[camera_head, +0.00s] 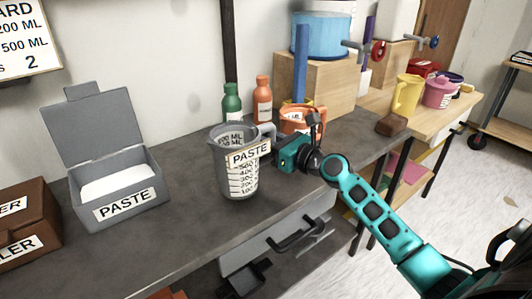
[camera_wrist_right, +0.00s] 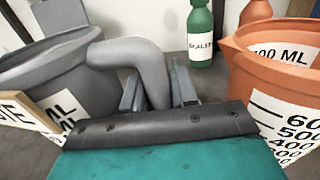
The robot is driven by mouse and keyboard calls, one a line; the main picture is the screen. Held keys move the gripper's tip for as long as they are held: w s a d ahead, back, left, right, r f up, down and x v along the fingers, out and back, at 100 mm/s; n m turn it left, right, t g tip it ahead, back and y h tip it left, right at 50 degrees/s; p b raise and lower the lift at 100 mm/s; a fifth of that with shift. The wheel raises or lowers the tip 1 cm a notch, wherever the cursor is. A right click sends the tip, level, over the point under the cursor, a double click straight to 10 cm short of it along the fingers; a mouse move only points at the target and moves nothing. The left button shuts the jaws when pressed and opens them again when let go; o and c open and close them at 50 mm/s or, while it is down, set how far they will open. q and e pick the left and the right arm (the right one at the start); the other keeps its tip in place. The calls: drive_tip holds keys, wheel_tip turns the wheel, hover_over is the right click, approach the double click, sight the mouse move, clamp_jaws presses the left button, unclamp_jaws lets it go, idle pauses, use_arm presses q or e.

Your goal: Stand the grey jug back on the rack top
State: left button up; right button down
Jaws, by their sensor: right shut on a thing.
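The grey jug (camera_head: 237,175), with a PASTE label and a measuring scale, is upright over the grey bench top (camera_head: 165,232) near its front edge. I cannot tell whether its base touches the bench. My right gripper (camera_head: 278,147) comes from the right and is shut on the jug's handle. In the right wrist view the handle of the grey jug (camera_wrist_right: 62,75) passes between the fingers of my right gripper (camera_wrist_right: 158,88). The wooden rack top (camera_head: 428,117) is at the right, holding a yellow jug (camera_head: 406,95) and a pink jug (camera_head: 439,92). My left gripper is not in view.
An orange jug (camera_head: 300,117) stands just behind my right gripper, also close on the right in the wrist view (camera_wrist_right: 262,85). Green (camera_head: 232,103) and orange (camera_head: 262,102) bottles stand behind the jug. An open PASTE box (camera_head: 120,190) is left. A brown block (camera_head: 391,125) lies near the rack.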

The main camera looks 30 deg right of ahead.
wheel_tip(320, 180, down, 2)
drive_tip(key=shift+f+b, duration=0.1)
drive_tip(key=shift+b, duration=0.35)
drive_tip(key=shift+f, duration=0.2)
drive_tip(key=shift+r, duration=0.15)
drive_tip(key=shift+f, duration=0.2)
drive_tip(key=c, duration=1.3)
unclamp_jaws()
drive_tip(key=o, duration=0.4)
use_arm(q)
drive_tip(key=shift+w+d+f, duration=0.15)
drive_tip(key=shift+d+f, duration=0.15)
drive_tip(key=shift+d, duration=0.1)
use_arm(e)
drive_tip(key=shift+r, duration=0.15)
